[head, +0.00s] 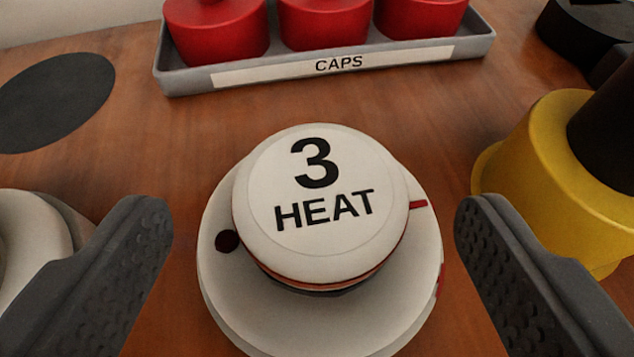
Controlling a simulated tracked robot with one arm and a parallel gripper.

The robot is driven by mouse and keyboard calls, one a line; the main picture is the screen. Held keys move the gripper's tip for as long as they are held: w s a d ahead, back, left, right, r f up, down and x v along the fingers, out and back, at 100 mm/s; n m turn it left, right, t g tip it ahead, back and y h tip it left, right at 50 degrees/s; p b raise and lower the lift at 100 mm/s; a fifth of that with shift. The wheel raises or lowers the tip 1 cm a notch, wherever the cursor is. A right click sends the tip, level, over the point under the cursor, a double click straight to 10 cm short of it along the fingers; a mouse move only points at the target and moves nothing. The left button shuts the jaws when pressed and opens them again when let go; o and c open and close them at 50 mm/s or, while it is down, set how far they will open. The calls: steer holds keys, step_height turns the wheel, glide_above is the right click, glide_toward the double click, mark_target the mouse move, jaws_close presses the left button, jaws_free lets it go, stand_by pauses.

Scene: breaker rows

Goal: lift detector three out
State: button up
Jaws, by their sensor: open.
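Detector three (322,238), a round off-white head marked "3 HEAT", sits in a wider white round base (415,300) on the wooden table. A dark dot shows on the base at the left and a red mark at the right. My gripper (314,220) is open. Its two grey ridged fingers stand on the left and right of the detector, apart from it, with a gap on each side. The lower front of the base runs close to the bottom edge of the picture.
A grey tray (470,48) labelled "CAPS" holds red caps (322,20) behind the detector. A yellow and black object (555,165) stands close on the right. A white round thing (30,235) is partly hidden by the left finger. A dark disc (55,100) lies at far left.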

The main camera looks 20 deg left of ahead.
mark_target(320, 170)
steer(key=shift+b+x, duration=0.3)
steer(key=shift+x, duration=2.4)
steer(key=shift+d, duration=0.1)
steer(key=c, duration=1.2)
